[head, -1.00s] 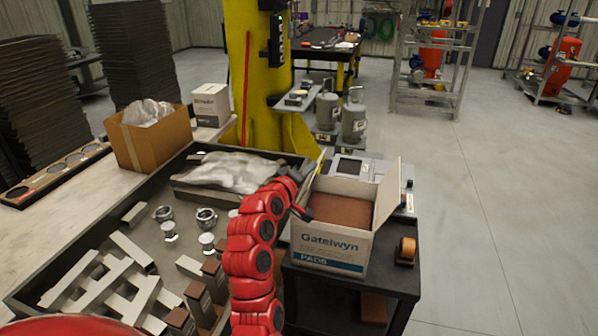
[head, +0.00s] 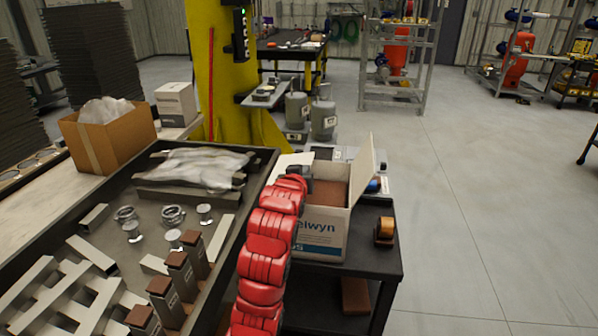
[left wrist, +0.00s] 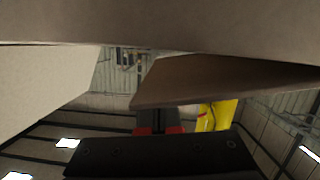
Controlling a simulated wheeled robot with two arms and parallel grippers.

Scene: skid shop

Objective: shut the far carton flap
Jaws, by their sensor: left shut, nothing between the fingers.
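The open white carton (head: 318,240), with "elwyn" showing of its print, stands on a dark cart with brown contents (head: 329,193) inside. Its right flap (head: 363,170) stands up. A pale flap (head: 290,161) shows at the far left of the opening, just behind my left gripper (head: 301,172); I cannot tell whether they touch. My left gripper is shut and empty at the carton's far left top, and my red arm hides the carton's left side. In the left wrist view, a brownish panel (left wrist: 225,80) and a pale panel (left wrist: 45,82) are close around the gripper.
A black-rimmed tray (head: 225,215) with metal parts lies left of my arm. A tape roll (head: 384,231) sits on the cart (head: 375,262) right of the carton. A yellow column (head: 228,75) and grey canisters (head: 323,120) stand behind. The floor at right is clear.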

